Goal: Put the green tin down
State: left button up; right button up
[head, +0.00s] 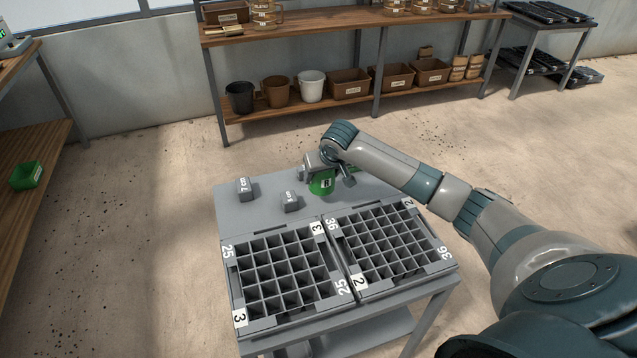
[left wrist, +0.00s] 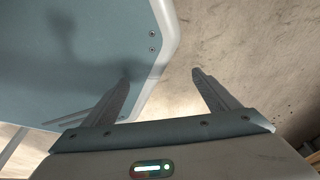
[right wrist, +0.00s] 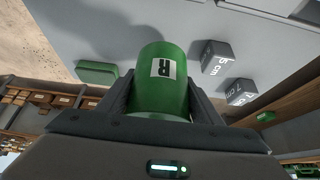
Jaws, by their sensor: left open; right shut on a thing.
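The green tin (head: 320,184) with a white label is at the back of the grey table (head: 228,206), at the end of my right arm. In the right wrist view the green tin (right wrist: 163,85) sits between the fingers of my right gripper (right wrist: 163,100), which is shut on it. A flat green piece (right wrist: 97,72) lies on the table beside it. I cannot tell whether the tin touches the table. My left gripper (left wrist: 165,85) is open and empty in the left wrist view, and it does not show in the head view.
Two seed trays with many cells, a left one (head: 235,283) and a right one (head: 447,256), lie at the table's front. Two small grey blocks (head: 244,188) (head: 290,202) with size labels stand left of the tin. A shelf (head: 300,107) stands behind.

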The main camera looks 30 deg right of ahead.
aim_at(319, 184)
jog(key=shift+w+a+f, duration=0.15)
jog(key=shift+w+f, duration=0.2)
jog(key=shift+w, duration=0.35)
jog(key=shift+f, duration=0.45)
notch_tip(319, 184, down, 3)
jog(key=shift+f+p, duration=0.1)
jog(key=shift+p, duration=0.45)
pick_arm(q)
jog(key=s+a+g, duration=0.1)
jog(key=s+a, duration=0.1)
jog(key=s, duration=0.4)
pick_arm(e)
jog(key=shift+f, duration=0.1)
jog(key=o, duration=1.3)
jog(key=shift+f, duration=0.1)
jog(key=o, duration=0.4)
jog(key=shift+c, duration=0.2)
jog(key=shift+r, duration=0.2)
jog(key=shift+s+r, duration=0.35)
jog(key=shift+r, duration=0.25)
pick_arm(q)
jog(key=w+d+t+b, duration=0.1)
jog(key=w, duration=0.5)
jog(key=shift+d, duration=0.35)
pick_arm(e)
jog(key=v, duration=1)
jog(key=shift+r, duration=0.2)
